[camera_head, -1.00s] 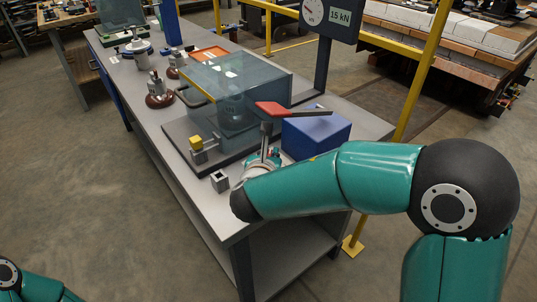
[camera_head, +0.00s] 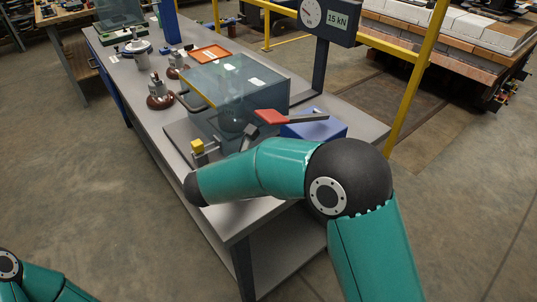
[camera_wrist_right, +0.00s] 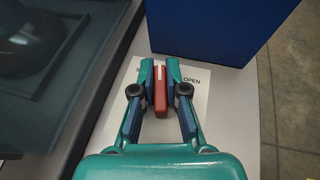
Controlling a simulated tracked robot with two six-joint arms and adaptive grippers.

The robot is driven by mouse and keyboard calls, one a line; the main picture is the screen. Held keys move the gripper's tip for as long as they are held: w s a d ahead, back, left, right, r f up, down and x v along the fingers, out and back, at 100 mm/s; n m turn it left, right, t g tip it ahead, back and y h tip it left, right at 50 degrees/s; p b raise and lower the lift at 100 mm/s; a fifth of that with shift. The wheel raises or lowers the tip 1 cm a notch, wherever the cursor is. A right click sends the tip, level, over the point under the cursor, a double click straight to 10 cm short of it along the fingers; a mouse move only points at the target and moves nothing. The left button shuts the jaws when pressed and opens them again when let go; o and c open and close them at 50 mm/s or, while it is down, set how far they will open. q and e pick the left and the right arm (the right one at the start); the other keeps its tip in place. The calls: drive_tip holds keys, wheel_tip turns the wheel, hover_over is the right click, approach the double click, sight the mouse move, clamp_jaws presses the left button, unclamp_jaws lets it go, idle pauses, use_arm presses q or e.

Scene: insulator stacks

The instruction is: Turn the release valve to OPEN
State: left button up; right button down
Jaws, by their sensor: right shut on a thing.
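In the right wrist view a red valve handle (camera_wrist_right: 160,97) stands between the two fingers of my right gripper (camera_wrist_right: 160,75), which is shut on it. The handle lies roughly along the gripper's pointing direction. Below it is a white label plate (camera_wrist_right: 197,92) with the word OPEN to the right of the handle; lettering on the left is mostly hidden. In the head view my right forearm hides the gripper and the valve. Only a small part of my left arm shows at the lower left; its gripper is out of view.
A blue box (camera_head: 322,130) stands close beyond the valve, with a red-ended bar (camera_head: 272,117) over it. A clear-sided enclosure (camera_head: 225,90) is to the left. A post with a gauge and a 15 kN display (camera_head: 338,20) stands behind. Brown insulators (camera_head: 160,102) stand farther along the bench.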

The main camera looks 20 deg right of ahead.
idle(0.3)
drive_tip(key=c, duration=1.2)
unclamp_jaws()
drive_tip(key=shift+a, duration=0.15)
drive_tip(key=v, duration=1.1)
drive_tip(key=shift+s+a+r, duration=0.1)
drive_tip(key=shift+s+a, duration=0.2)
